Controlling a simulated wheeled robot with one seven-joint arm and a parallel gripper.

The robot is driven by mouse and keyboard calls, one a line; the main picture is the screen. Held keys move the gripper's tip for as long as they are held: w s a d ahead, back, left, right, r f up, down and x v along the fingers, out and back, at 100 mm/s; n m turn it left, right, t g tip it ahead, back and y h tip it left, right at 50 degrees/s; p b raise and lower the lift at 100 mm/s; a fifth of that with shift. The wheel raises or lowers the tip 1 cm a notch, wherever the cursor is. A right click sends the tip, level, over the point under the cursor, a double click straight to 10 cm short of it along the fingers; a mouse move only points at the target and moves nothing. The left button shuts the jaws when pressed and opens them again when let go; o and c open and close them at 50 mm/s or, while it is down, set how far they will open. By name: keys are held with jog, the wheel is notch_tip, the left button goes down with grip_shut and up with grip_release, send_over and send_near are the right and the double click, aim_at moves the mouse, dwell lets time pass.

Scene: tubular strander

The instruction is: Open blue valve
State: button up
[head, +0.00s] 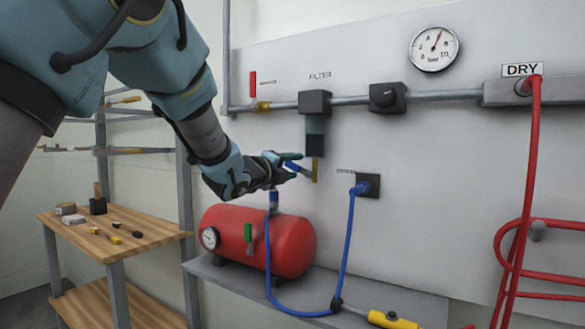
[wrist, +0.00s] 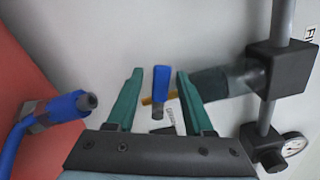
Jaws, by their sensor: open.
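The blue valve handle (head: 292,167) sticks out from a small brass valve body (head: 314,170) under the dark filter bowl (head: 315,144). In the wrist view the blue handle (wrist: 161,79) appears between my two teal fingers, with a visible gap on each side. My gripper (head: 291,166) is open at the handle. In the wrist view my gripper (wrist: 160,74) shows both fingertips, and nothing is gripped. Part of the brass shows behind the handle.
A red tank (head: 283,243) with a green-handled valve (head: 248,231) stands below my gripper. A blue hose (head: 347,235) runs from the tank to a wall outlet (head: 372,186). Its blue fitting (wrist: 62,108) is close left in the wrist view. A red-handled valve (head: 253,84) is on the upper pipe.

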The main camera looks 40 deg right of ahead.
jog(key=shift+r+p, duration=0.1)
jog(key=shift+p, duration=0.25)
jog(key=shift+n+p, duration=0.6)
jog(key=shift+p, duration=0.45)
jog(key=n+p, duration=0.1)
jog(key=p, duration=0.1)
jog(key=f+n+p, duration=0.1)
jog(key=p, duration=0.1)
jog(key=shift+w+f+n, duration=0.1)
jog(key=shift+w+n, duration=0.05)
jog(key=shift+n, duration=0.25)
jog(key=b+v, duration=0.4)
jog(key=v, duration=0.7)
jog(key=w+a+f+n+t+y, duration=0.1)
jog(key=w+a+f+n+y, duration=0.2)
jog(key=a, duration=0.4)
jog(key=w+a+f+n+t+y+p, duration=0.1)
jog(key=w+a+f+n+t+y, duration=0.1)
jog(key=w+a+f+n+y, duration=0.2)
jog(key=w+a+f+n+t+y+p, duration=0.1)
jog(key=w+a+f+n+y, duration=0.2)
jog(key=w+a+n, duration=0.4)
jog(key=a+f+n, duration=0.1)
jog(key=a, duration=0.3)
jog(key=shift+w+a+f+n+t+y, duration=0.2)
jog(key=shift+a+f+n+t+y, duration=0.1)
jog(key=shift+a+n, duration=0.1)
